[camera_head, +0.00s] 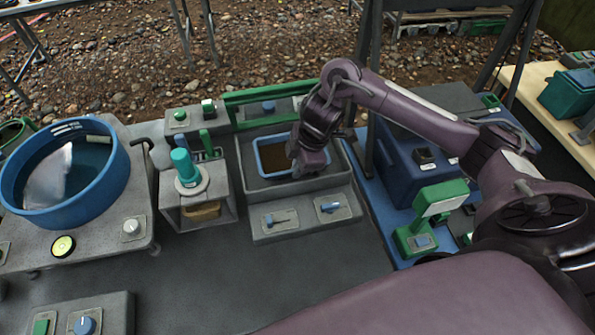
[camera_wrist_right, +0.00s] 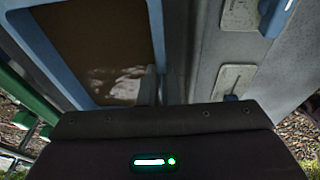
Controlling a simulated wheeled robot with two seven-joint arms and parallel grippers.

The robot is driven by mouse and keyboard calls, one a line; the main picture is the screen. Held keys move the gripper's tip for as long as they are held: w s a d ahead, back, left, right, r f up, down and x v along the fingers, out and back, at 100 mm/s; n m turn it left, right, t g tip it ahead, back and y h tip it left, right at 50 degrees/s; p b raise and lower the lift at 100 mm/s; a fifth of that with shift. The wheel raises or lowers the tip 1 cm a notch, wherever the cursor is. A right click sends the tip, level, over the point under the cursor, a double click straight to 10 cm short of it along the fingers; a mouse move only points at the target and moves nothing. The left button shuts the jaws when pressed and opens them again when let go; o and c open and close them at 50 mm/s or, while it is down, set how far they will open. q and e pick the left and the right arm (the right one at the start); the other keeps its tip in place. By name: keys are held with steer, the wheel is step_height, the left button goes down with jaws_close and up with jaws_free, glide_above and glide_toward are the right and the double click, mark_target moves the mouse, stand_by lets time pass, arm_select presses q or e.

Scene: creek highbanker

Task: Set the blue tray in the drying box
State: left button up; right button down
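The blue tray (camera_head: 258,158), with a brown layer inside, is within the walls of the grey drying box (camera_head: 262,190). I cannot tell whether its base rests on the floor of the box. My right gripper (camera_head: 308,166) points down at the tray's right side and hides that end. In the right wrist view, its fingers (camera_wrist_right: 160,88) are close together on either side of the tray's blue rim (camera_wrist_right: 157,30), and the brown surface fills the left part. The fingertips are partly hidden by the gripper body. My left gripper is not in view.
A green bar (camera_head: 275,90) runs along the back of the box. A grey stand with a teal knob (camera_head: 182,165) is to its left, with a round blue tub (camera_head: 65,165) farther left. Blue equipment and a green lamp-like device (camera_head: 437,200) are at right.

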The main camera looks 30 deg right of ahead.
steer(key=shift+w+f, duration=0.25)
steer(key=shift+f, duration=0.45)
steer(key=shift+f, duration=0.15)
steer(key=c, duration=1.6)
jaws_free()
steer(key=shift+c, duration=0.2)
